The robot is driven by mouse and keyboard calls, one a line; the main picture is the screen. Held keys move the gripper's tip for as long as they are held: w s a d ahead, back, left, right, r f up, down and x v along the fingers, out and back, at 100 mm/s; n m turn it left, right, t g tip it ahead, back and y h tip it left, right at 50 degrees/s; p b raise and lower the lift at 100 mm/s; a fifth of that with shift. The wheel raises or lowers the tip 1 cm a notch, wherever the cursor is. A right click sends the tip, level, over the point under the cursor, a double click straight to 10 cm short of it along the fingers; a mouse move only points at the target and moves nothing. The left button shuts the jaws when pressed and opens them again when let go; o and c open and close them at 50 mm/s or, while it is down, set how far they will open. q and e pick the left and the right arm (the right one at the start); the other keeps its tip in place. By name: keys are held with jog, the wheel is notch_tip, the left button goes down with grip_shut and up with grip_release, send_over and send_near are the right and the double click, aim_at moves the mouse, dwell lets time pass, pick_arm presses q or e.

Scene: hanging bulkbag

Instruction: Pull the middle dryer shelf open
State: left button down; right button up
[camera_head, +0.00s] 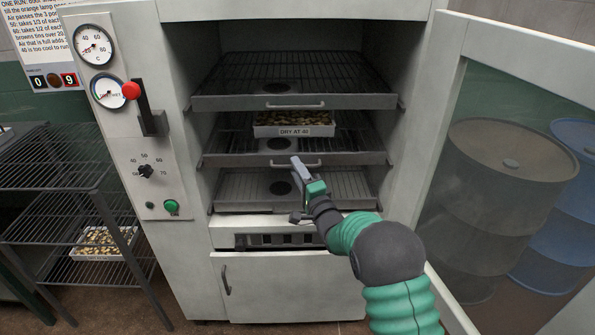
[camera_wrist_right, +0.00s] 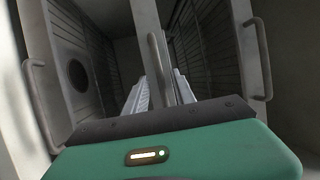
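The middle dryer shelf (camera_head: 235,161) is a grey wire shelf, pushed in level with the shelves above and below. Its bar handle (camera_head: 314,165) is at the centre of its front edge. A white tray labelled "DRY AT 40" (camera_head: 293,131) with brown pieces sits on this shelf. My right gripper (camera_head: 297,168) is at the handle and covers part of it. In the right wrist view, the handle (camera_wrist_right: 157,68) stands between the two separated fingertips (camera_wrist_right: 160,92); contact cannot be told. My left gripper is not in view.
The top shelf (camera_head: 230,103) and bottom shelf (camera_head: 235,205) lie close above and below. The dryer's glazed door (camera_head: 445,130) stands open at the right, with drums behind it. A wire rack (camera_head: 60,160) stands at the left. The space in front of the shelves is clear.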

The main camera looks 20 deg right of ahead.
grip_shut()
jog(key=shift+s+f, duration=0.1)
jog(key=shift+f, duration=0.1)
dwell(1.1)
